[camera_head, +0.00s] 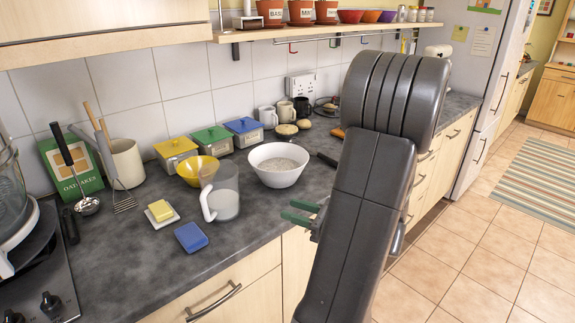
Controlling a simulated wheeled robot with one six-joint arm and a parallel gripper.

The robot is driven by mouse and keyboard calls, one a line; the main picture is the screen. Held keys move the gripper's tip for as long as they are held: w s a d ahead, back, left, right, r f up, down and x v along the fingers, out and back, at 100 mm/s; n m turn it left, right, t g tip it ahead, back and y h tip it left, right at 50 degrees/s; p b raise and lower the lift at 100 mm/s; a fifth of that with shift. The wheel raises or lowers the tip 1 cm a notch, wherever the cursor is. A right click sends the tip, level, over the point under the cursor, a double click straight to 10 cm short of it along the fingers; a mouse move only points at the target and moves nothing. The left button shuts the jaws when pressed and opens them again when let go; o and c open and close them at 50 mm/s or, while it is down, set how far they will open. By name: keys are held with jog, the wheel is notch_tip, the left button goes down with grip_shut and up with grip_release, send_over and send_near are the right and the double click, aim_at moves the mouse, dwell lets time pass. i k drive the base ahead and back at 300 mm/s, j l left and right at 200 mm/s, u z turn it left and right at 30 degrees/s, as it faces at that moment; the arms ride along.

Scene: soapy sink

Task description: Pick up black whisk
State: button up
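I cannot make out a black whisk for certain. A dark handle-like thing (327,159) lies on the counter right of the white bowl, and my arm may hide its rest. A long tool with a wire-like head (123,200) leans at the left by the cream crock, and a ladle with a black handle (62,145) is left of it. My gripper (299,211) has green fingertips and is over the counter's front edge, in front of the white bowl. Its two fingers look apart with nothing between them.
The white bowl (280,177), clear jug (222,190), yellow bowl (194,178), blue sponge (191,237) and butter dish (160,211) stand on the dark counter (130,260). Lidded tins (212,138) and mugs (267,117) line the wall. The front left counter is mostly clear.

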aim_at(332, 162)
jog(key=i+l, duration=0.2)
jog(key=i, duration=0.25)
jog(key=i+l, duration=0.25)
jog(key=i, duration=0.15)
